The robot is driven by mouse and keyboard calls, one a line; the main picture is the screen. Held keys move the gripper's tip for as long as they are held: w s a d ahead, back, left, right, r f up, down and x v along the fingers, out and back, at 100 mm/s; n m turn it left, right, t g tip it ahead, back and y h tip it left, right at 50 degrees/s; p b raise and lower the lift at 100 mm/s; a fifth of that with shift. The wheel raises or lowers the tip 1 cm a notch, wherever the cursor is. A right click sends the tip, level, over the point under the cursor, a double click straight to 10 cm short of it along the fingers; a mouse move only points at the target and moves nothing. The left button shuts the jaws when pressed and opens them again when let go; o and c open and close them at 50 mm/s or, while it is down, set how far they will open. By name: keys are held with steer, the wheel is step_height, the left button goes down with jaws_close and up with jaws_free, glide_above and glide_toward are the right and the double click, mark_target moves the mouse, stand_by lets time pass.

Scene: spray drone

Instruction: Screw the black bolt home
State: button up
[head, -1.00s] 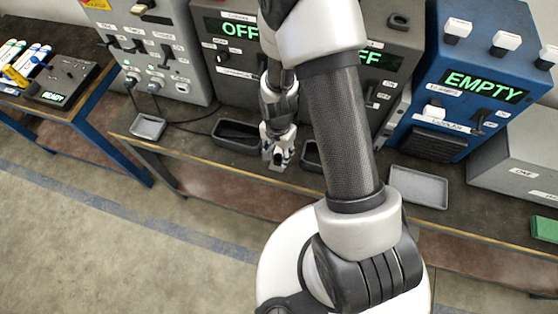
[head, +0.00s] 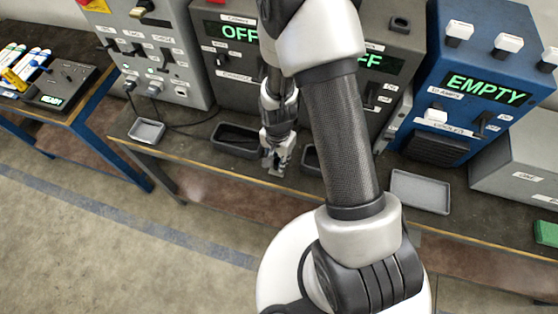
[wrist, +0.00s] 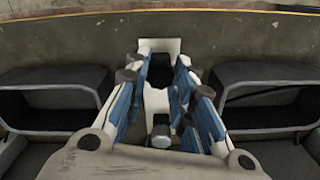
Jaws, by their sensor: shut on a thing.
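My gripper (head: 276,168) hangs over the bench's front strip, between two dark trays. In the wrist view its blue-padded fingers (wrist: 160,80) are closed in on a small black piece, which looks like the black bolt (wrist: 160,69). A pale plate (wrist: 158,45) lies under and beyond it, with a light strip running back between the fingers. A round silver-topped part (wrist: 161,138) shows nearer the palm. The bolt's lower end is hidden, so I cannot tell how deep it sits. In the head view the bolt is too small to make out.
Dark trays flank the gripper on the left (wrist: 55,98) and right (wrist: 268,98). Grey trays stand farther left (head: 147,131) and right (head: 420,191). A blue machine reading EMPTY (head: 475,85) and grey OFF panels (head: 225,55) stand behind. The floor in front is clear.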

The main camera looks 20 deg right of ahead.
mark_target(278, 161)
jaws_close()
steer(key=m, duration=0.3)
steer(key=shift+m, duration=0.3)
steer(key=shift+o, duration=2.4)
jaws_free()
steer(key=shift+m, duration=0.3)
steer(key=o, duration=0.5)
steer(key=shift+w+r, duration=0.1)
steer(key=shift+r, duration=0.4)
step_height(278, 161, up, 11)
